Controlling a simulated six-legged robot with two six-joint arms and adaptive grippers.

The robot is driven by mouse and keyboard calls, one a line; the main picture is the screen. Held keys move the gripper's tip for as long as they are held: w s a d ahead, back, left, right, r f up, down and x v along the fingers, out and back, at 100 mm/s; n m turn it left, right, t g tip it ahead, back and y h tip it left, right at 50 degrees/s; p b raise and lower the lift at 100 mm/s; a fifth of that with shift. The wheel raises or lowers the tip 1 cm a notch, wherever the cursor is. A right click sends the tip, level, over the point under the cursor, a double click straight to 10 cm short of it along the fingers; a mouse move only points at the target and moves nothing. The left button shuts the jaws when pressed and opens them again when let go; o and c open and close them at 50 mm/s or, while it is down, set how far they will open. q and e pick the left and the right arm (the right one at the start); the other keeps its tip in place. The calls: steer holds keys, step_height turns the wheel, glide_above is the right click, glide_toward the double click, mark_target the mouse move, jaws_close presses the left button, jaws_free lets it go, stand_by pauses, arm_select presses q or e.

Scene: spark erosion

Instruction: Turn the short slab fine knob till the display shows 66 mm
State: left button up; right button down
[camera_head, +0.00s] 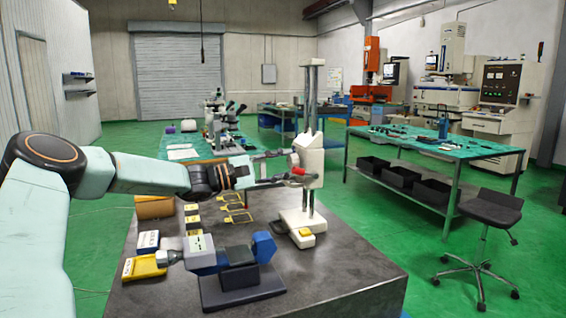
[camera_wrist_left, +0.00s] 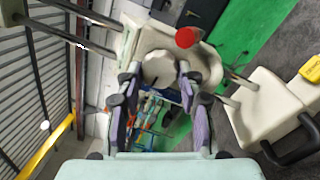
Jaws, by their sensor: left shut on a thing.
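A white height gauge (camera_head: 312,160) with twin grey columns stands on the dark stone table. Its pale round knob (camera_wrist_left: 157,68), with a dark line on its face, shows in the left wrist view on the carriage. My left gripper (camera_head: 289,171) reaches in from the left at carriage height. In the left wrist view its two fingers (camera_wrist_left: 157,76) are shut on opposite sides of the knob. A red knob (camera_wrist_left: 185,38) is just beside it. The gauge's display and any reading cannot be seen. My right gripper is not in view.
The dark table (camera_head: 340,262) has free room at front right. A blue-grey device on a dark stand (camera_head: 240,280), yellow frames (camera_head: 236,213) and small labelled blocks lie left of the gauge base (camera_head: 300,221). A yellow block (camera_head: 306,232) is on the base. A stool (camera_head: 490,210) stands right.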

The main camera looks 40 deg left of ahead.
arm_select(q)
steer(key=n+y+p, duration=0.1)
steer(key=n+p, duration=0.1)
steer(key=n, duration=0.3)
steer(key=shift+n, duration=0.4)
stand_by(0.3)
steer(key=o, duration=1.2)
steer(key=shift+c, duration=0.2)
